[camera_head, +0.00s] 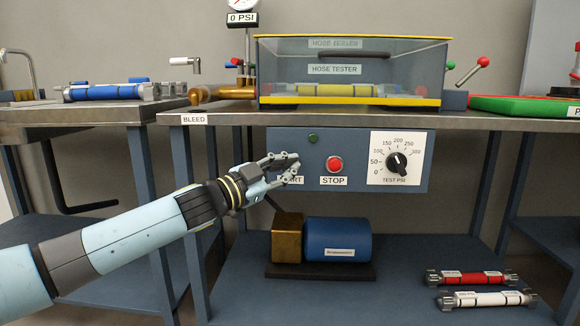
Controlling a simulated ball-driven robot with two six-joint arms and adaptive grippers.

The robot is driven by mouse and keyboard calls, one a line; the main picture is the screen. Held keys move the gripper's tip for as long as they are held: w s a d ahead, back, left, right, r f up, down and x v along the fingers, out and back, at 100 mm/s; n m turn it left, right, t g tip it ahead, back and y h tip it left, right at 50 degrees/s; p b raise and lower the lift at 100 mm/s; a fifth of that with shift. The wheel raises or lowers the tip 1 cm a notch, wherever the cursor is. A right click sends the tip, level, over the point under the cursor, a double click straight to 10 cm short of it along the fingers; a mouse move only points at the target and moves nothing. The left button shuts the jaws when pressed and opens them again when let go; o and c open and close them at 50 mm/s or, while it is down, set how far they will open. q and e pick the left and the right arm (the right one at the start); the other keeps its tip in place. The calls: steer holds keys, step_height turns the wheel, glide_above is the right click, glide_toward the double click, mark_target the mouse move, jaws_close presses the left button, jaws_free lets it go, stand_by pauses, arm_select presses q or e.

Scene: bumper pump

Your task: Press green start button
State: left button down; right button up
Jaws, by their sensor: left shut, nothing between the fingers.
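The control panel (350,170) is a blue-grey box under the bench. Its START label (295,180) is partly covered by my left gripper (293,167). The green start button does not show; the spot above the START label is hidden behind the fingers. The gripper is shut and empty, in front of the panel, left of the red stop button (335,164). I cannot tell whether its fingers touch the panel. A small dark green round lamp or knob (313,138) sits above and right of the fingers. My right gripper is not in view.
The bench edge (400,121) overhangs the panel. A test PSI dial (397,162) sits right of the stop button. A clear hose tester (350,72) stands on the bench, under a gauge reading 0 PSI. A blue pump (338,238) and red and white hoses are on the lower shelf.

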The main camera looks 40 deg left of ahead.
arm_select(q)
steer(key=shift+w+a, duration=0.25)
steer(key=shift+w, duration=0.2)
stand_by(0.5)
steer(key=shift+s+d, duration=0.5)
steer(key=shift+s, duration=0.35)
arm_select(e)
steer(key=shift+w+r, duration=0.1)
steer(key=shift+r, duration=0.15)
